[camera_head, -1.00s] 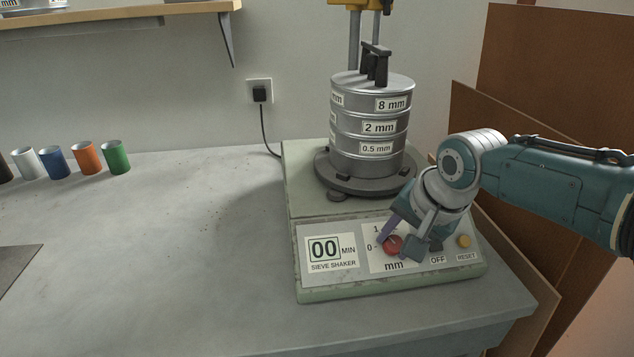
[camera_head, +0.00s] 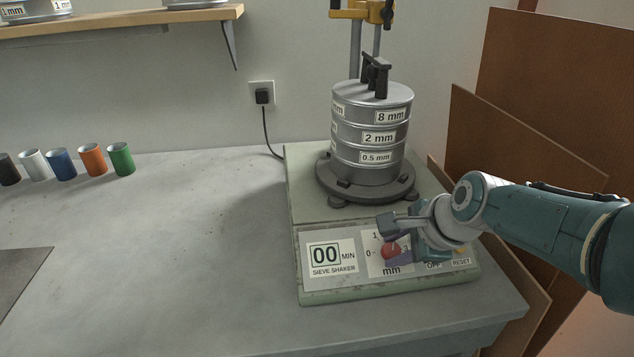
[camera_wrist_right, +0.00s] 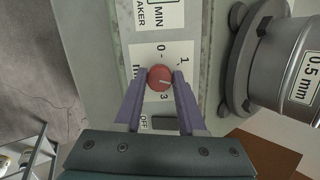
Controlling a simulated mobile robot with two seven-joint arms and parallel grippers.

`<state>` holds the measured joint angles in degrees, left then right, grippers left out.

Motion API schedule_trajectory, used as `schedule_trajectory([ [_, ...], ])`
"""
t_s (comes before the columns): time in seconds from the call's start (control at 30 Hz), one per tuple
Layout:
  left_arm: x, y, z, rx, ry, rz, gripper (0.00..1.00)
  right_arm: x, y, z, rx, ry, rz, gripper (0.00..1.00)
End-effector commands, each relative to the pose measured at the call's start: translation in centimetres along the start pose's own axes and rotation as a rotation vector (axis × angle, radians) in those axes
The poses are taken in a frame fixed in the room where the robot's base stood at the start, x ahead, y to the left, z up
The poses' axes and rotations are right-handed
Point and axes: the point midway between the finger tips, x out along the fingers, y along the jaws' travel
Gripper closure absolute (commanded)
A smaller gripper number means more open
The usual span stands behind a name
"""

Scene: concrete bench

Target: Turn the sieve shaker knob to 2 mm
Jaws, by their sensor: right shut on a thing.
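The sieve shaker (camera_head: 315,212) stands on the bench with a control panel at its front. Its red round knob (camera_head: 391,250) sits on a white dial label marked in mm. In the right wrist view the knob (camera_wrist_right: 160,77) has a white pointer line aimed right, between the printed 1 and 3, toward my right-hand finger. The 2 mark is hidden there. My right gripper (camera_head: 388,241) is shut on the knob, one finger on each side; its fingers also show in the wrist view (camera_wrist_right: 160,84). My left gripper is out of view.
The stacked sieves (camera_head: 372,130) stand on the shaker behind the panel. Several coloured cups (camera_head: 121,160) stand at the left. Brown boards (camera_head: 535,150) lean at the right.

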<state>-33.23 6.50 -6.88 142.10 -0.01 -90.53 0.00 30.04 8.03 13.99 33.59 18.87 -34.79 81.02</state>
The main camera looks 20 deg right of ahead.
Motion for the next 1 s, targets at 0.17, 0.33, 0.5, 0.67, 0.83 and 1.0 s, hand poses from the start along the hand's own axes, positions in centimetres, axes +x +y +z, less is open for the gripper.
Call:
schedule_trajectory([
  [0.17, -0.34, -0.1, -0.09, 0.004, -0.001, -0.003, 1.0, -0.02, 0.13, -0.06, 0.104, -0.002, -0.013, 1.0],
  [0.33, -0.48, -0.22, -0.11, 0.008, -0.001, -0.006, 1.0, 0.01, 0.15, -0.07, 0.168, -0.004, -0.024, 1.0],
  [0.5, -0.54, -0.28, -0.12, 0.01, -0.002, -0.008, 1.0, 0.03, 0.14, -0.07, 0.2, -0.005, -0.03, 1.0],
  [0.67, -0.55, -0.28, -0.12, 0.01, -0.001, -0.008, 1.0, 0.04, 0.13, -0.09, 0.21, -0.005, -0.032, 1.0],
  [0.83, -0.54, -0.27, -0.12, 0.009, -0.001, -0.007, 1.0, 0.04, 0.13, -0.1, 0.21, -0.005, -0.033, 1.0],
  [1.0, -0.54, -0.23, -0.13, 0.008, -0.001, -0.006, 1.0, 0.04, 0.13, -0.11, 0.21, -0.005, -0.032, 0.56],
])
